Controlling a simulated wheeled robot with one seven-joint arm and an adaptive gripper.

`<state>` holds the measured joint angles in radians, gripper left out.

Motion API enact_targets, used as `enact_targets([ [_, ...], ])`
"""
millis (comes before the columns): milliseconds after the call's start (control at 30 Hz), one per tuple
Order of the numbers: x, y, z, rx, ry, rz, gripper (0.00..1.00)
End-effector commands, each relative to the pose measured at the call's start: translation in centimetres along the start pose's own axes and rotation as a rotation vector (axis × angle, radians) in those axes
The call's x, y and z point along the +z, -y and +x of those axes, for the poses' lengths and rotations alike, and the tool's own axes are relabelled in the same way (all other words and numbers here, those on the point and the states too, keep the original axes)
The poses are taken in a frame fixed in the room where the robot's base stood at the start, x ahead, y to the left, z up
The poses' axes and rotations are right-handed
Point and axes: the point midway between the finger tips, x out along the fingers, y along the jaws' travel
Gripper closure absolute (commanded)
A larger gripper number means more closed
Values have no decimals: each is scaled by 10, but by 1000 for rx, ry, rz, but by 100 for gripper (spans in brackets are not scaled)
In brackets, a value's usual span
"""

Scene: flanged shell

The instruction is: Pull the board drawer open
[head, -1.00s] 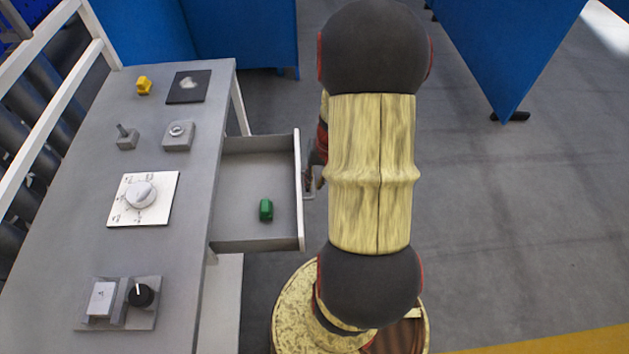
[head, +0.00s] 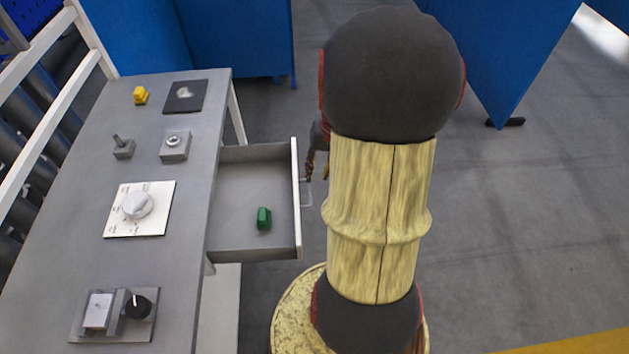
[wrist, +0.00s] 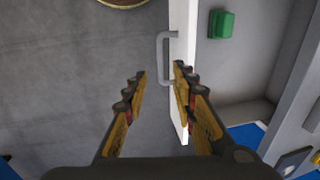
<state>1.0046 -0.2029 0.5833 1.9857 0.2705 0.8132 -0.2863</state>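The board drawer (head: 252,247) stands well out from the side of the grey table, with a green block (head: 263,218) lying inside it. Its handle (head: 307,193) is on the outer face of the white front panel and also shows in the wrist view (wrist: 162,58). My gripper (wrist: 160,70) is open, its two fingers spread with the handle just ahead of and between the tips in that view. Neither finger visibly grips it. In the head view my gripper is small and mostly hidden behind my arm, at the handle's far end.
Blue partitions (head: 235,35) stand behind. The floor to the right is clear.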

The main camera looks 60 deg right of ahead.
Motion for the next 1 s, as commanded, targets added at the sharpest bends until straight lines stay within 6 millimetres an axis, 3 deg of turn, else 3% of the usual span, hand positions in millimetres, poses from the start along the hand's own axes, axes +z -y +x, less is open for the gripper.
enact_targets([
  [100, -1, 0, -16, 0, -2, 1, 73],
  [267, 0, 0, -25, 0, 0, 0, 73],
  [1000, 1, -1, -26, 4, 4, 32, 73],
])
